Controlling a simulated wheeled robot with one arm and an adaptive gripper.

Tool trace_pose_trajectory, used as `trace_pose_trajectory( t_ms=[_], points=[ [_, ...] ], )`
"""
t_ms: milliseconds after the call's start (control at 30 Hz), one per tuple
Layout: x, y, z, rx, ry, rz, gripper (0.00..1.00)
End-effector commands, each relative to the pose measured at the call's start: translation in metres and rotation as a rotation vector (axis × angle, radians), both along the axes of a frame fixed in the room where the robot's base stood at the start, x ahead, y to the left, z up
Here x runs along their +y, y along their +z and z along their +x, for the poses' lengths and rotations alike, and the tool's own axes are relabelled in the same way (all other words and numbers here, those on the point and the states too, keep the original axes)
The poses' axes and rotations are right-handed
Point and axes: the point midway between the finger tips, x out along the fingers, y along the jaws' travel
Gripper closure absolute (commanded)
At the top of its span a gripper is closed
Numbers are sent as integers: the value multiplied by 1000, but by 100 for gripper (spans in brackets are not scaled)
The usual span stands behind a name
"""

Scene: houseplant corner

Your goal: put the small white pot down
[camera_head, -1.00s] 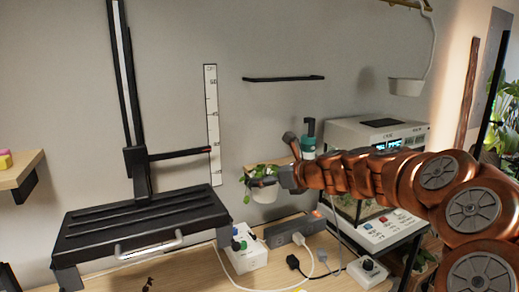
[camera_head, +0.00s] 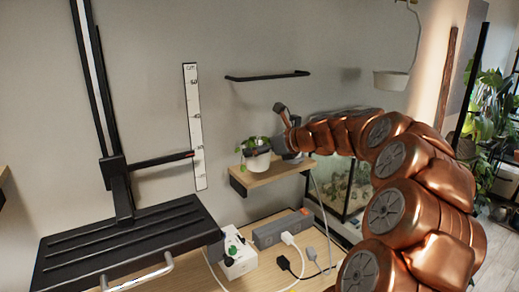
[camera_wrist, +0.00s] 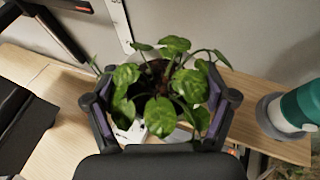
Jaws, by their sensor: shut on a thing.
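The small white pot (camera_head: 257,162) holds a leafy green plant (camera_head: 253,144). My gripper (camera_head: 270,150) is shut on the pot from its right side in the head view. The pot appears upright, in front of or over the small wooden wall shelf (camera_head: 262,181). I cannot tell whether its base touches the shelf. In the wrist view the plant's leaves (camera_wrist: 168,95) fill the space between my gripper's two fingers (camera_wrist: 162,108) and hide most of the pot.
A teal and white bottle-like thing (camera_wrist: 297,107) stands right of the plant. Below are a white socket box (camera_head: 236,258), a grey power strip (camera_head: 281,229) and cables. A black rack (camera_head: 130,245) stands left. A glass tank (camera_head: 343,185) is behind my arm. A black bar (camera_head: 267,76) hangs above.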

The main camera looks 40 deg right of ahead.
Motion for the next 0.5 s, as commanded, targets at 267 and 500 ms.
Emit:
trace_pose_trajectory(
  t_ms=[267,500],
  points=[
    [-24,-3,29,2,-2,2,66],
    [-42,-6,51,0,-4,0,66]
  ],
)
